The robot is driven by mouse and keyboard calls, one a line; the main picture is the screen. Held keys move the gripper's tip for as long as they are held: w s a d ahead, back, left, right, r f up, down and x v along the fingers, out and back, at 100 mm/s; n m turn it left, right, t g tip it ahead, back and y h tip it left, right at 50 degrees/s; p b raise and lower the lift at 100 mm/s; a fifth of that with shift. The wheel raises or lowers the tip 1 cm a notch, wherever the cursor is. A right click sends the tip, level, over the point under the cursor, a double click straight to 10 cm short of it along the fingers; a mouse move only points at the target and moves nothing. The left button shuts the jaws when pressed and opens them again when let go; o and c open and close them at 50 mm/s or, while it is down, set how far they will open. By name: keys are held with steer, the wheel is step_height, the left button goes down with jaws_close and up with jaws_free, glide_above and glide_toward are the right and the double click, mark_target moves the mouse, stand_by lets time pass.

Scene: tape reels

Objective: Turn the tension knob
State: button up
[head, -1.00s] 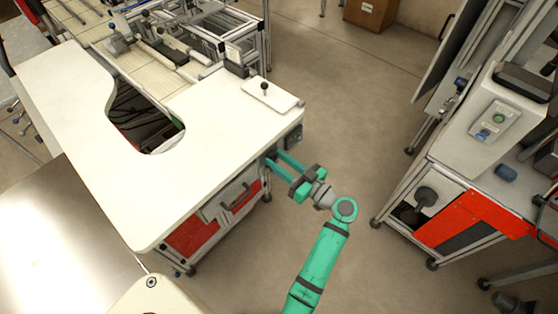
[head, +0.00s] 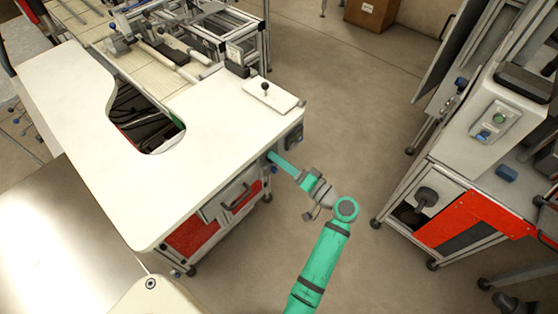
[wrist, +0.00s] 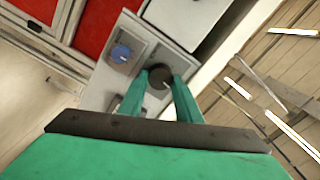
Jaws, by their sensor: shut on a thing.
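The tension knob (wrist: 158,71) is a dark round knob on a grey panel in the wrist view. It sits between the fingertips of my gripper (wrist: 160,82), which is shut on it. In the head view my gripper (head: 273,157) reaches the side of the white worktable just under its right edge. The fingers appear edge-on there, and the knob is hidden. A blue knob (wrist: 121,53) sits on the same panel, to the left of the dark knob.
The white worktable (head: 215,125) overhangs the panel; a small plate with a black ball-topped lever (head: 265,88) lies on it. A grey machine with a red panel (head: 470,218) stands at right. The floor (head: 340,130) between is clear.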

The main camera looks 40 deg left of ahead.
steer(key=m, duration=1.8)
steer(key=shift+f, duration=0.35)
steer(key=shift+m, duration=0.3)
steer(key=shift+d, duration=0.15)
steer(key=o, duration=1.1)
steer(key=shift+s, duration=0.15)
steer(key=shift+c, duration=0.2)
